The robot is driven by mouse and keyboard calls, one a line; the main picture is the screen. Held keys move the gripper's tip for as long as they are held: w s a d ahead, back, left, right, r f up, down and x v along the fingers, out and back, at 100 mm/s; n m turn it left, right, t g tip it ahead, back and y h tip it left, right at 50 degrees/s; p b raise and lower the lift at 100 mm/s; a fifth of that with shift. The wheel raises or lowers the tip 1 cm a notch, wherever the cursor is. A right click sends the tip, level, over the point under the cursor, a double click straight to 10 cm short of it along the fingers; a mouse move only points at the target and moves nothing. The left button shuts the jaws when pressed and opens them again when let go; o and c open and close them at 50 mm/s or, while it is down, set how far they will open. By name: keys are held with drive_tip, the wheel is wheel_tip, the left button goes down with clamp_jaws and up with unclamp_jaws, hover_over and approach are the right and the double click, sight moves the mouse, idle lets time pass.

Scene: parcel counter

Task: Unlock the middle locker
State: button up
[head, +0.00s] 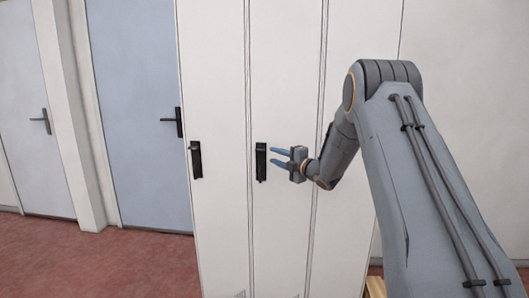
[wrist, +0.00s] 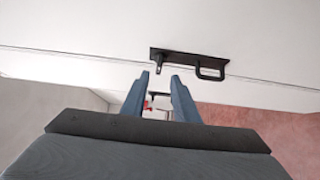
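The middle locker (head: 285,60) is a tall pale door, and it looks shut. Its black lock plate (head: 261,162) is on the door's left side. In the wrist view the plate (wrist: 188,54) has a looped handle (wrist: 211,70) and a small black knob or key (wrist: 158,66); I cannot tell which, nor how it is turned. My gripper (head: 277,156) is just right of the plate in the head view. Its two blue fingers (wrist: 158,78) are apart, with nothing held between them. The small part lies just beyond the fingertips, seemingly not touched.
The left locker (head: 215,80) has a similar black latch (head: 196,160). The right locker (head: 362,40) is partly hidden by my arm. A blue door (head: 135,90) stands further left. The red floor (head: 100,265) is clear at lower left.

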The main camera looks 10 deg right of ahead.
sight(260, 149)
drive_tip(key=p+x, duration=0.1)
drive_tip(key=x, duration=0.6)
drive_tip(key=shift+w+a, duration=0.2)
drive_tip(key=shift+w, duration=0.1)
clamp_jaws()
